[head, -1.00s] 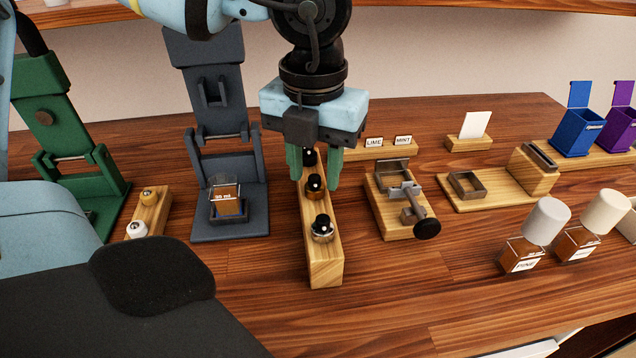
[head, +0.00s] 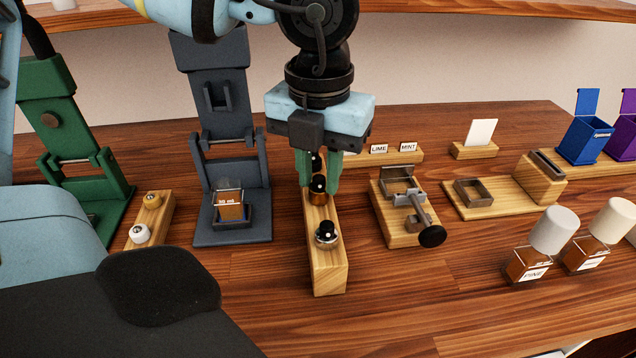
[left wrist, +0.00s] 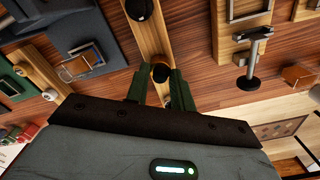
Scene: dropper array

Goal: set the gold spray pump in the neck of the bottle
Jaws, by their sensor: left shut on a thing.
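The gold spray pump (head: 318,196), with a black top and gold collar, stands in the middle of a wooden strip. My left gripper (head: 320,184) points down over the strip, its green fingers shut on this pump. In the left wrist view the gold pump (left wrist: 160,72) shows between the fingertips (left wrist: 158,82). The bottle (head: 230,206), square glass with amber liquid and a "30 ml" mark, stands upright in the dark grey stand (head: 232,238), left of my gripper. Its neck is too small to make out. My right gripper is not in view.
A silver-collared pump (head: 327,236) stands in front of the gold one and a black pump (head: 314,160) behind it on the strip (head: 328,275). A metal clamp on a wooden block (head: 405,228) is to the right. A green stand (head: 75,150) is at left.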

